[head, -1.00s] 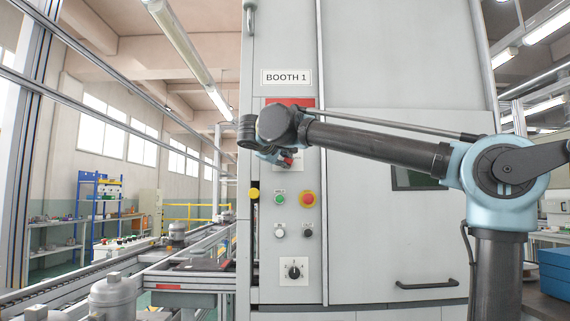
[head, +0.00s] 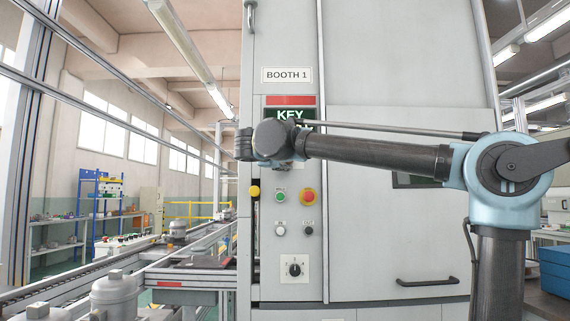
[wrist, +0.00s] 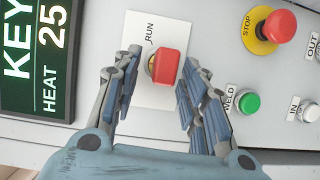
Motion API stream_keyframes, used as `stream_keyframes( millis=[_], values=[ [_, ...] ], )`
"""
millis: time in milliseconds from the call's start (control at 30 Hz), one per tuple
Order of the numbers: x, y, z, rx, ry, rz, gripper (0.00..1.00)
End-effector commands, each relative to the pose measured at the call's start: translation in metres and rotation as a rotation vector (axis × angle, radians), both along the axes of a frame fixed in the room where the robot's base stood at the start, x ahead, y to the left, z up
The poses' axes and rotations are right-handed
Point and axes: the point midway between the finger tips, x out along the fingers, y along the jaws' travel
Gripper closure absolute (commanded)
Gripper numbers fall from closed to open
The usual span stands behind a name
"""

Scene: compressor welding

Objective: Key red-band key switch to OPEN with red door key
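The red door key (wrist: 168,66) sits in the brass collar of the key switch, on a white plate (wrist: 142,88) marked RUN, in the wrist view. No OPEN mark is visible there. My gripper (wrist: 158,76) is open, one finger on each side of the key head, with a gap to both. In the head view my wrist hides the key and most of the switch.
A red stop button (head: 307,197) on a yellow collar, a green WELD button (head: 280,197) and smaller IN and OUT buttons lie below the switch. A black rotary switch (head: 294,268) is lower. The booth door handle (head: 427,282) is at right, a conveyor at left.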

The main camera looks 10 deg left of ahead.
Motion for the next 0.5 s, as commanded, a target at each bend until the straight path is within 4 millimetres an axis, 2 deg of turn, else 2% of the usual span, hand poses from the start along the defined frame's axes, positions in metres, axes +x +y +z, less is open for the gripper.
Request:
stream_keyframes(
  millis=[133,267,500],
  values=[
    [-0.003,0.001,0.0,0.0,0.0,0.001,0.61],
    [-0.015,0.003,0.0,0.0,0.001,0.003,0.61],
    [-0.052,0.009,0.001,0.0,0.001,0.004,0.61]
  ],
)
